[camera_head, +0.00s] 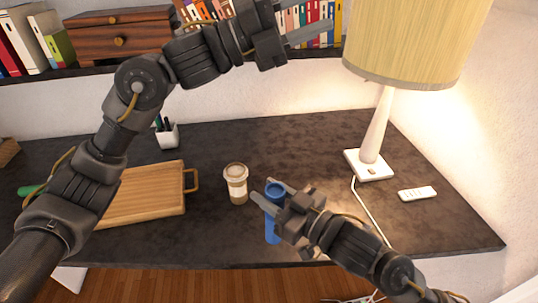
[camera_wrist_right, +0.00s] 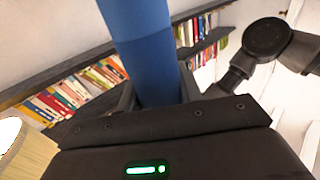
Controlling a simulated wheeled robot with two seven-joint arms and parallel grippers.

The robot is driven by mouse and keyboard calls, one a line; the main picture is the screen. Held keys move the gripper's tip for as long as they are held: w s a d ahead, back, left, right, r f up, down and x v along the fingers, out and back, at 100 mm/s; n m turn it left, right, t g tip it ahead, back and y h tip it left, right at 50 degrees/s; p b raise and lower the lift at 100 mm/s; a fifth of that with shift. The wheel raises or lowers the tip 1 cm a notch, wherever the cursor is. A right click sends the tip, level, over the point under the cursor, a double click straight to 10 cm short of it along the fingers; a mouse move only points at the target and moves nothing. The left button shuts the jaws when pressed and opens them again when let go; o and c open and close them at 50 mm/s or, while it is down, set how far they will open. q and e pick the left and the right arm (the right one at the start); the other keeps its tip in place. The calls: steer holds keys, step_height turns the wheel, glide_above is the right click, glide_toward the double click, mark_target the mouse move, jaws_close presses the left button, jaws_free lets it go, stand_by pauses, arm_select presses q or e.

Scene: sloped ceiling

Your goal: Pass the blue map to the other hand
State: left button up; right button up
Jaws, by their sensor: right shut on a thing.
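The blue map (camera_head: 272,232) is a rolled tube, upright or nearly so, near the front edge of the dark desk. My right gripper (camera_head: 269,192) is shut on it, with the fingers on either side. In the right wrist view the blue map (camera_wrist_right: 148,62) rises between the fingers, and its lower end is hidden by the gripper body. My left gripper (camera_head: 312,33) is raised at the top, in front of the bookshelf and well apart from the map. Its fingers point right, and their gap is not clear.
A lidded paper cup (camera_head: 236,185) stands just left of the map. A wooden board (camera_head: 150,195) lies at the left, with a pen holder (camera_head: 167,135) behind. A lamp (camera_head: 375,135) and a white remote (camera_head: 417,194) are at the right. The back middle of the desk (camera_head: 290,140) is clear.

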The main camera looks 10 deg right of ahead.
arm_select(q)
steer(key=s+d+f+m+g+y, duration=0.35)
steer(key=s+d+f+y, duration=0.2)
steer(key=s, duration=0.25)
steer(key=m+t+y, duration=0.2)
steer(key=t+y, duration=0.3)
steer(key=y, duration=1)
glide_toward(274, 191)
steer(key=shift+s+f, duration=0.1)
steer(key=shift+t, duration=0.25)
steer(key=f, duration=0.4)
steer(key=d+f, duration=0.1)
steer(key=f, duration=0.3)
steer(key=w+f, duration=0.1)
steer(key=f, duration=0.3)
steer(key=shift+d, duration=0.15)
